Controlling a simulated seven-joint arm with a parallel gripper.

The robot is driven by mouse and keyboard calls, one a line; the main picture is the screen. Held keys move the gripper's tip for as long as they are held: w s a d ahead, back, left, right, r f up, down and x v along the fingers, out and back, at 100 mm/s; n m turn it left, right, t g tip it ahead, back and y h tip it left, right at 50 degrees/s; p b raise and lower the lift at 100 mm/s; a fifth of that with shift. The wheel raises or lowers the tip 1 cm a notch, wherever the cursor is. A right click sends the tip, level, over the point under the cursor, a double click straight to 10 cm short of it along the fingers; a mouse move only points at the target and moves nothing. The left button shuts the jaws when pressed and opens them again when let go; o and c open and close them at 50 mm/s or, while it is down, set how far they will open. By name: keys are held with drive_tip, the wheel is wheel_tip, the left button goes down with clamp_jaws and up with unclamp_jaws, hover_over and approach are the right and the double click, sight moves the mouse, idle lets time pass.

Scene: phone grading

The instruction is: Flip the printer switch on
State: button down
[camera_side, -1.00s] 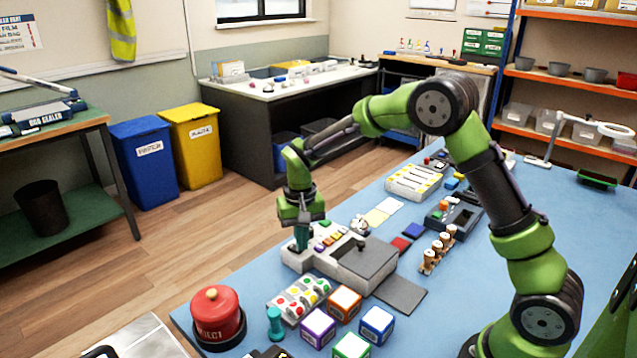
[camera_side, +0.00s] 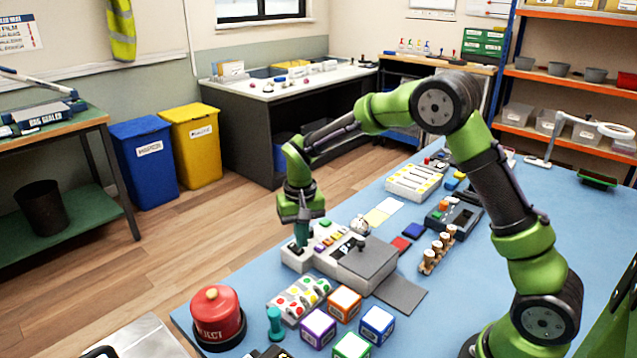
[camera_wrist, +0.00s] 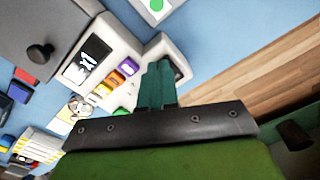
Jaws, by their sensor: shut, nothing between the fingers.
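The printer (camera_side: 318,262) is a pale grey unit with a dark grey lid, a row of coloured buttons and a black display (camera_side: 347,248). White marks show on the display, also in the wrist view (camera_wrist: 88,58). My gripper (camera_side: 301,243) points down at the printer's left end, its teal fingers shut and empty. In the wrist view, the fingertips (camera_wrist: 158,70) are over the end block, beside a dark switch recess (camera_wrist: 180,73). The fingers partly cover the switch, so its position and any contact cannot be told.
A red reject button (camera_side: 217,314), a tray of coloured dots (camera_side: 299,296) and several labelled cubes (camera_side: 344,303) stand in front of the printer. Wooden stamps (camera_side: 438,250) stand to its right. A grey pad (camera_side: 401,294) lies at the printer's front right. Blue bench surface is clear to the left.

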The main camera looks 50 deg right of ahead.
sight(305, 258)
drive_tip(key=shift+r, duration=2.65)
drive_tip(key=shift+s+a+f, duration=0.15)
drive_tip(key=shift+s+f, duration=0.4)
drive_tip(key=s+r+t, duration=0.2)
drive_tip(key=s+r, duration=0.2)
drive_tip(key=s, duration=0.3)
drive_tip(key=s+a+r+n+t+y, duration=0.1)
drive_tip(key=s+r+t, duration=0.1)
drive_tip(key=s+r, duration=0.2)
drive_tip(key=s+a+r+n+t+y, duration=0.1)
drive_tip(key=s+r+t, duration=0.2)
drive_tip(key=s, duration=0.8)
wheel_tip(305, 258, up, 2)
drive_tip(key=shift+r, duration=0.1)
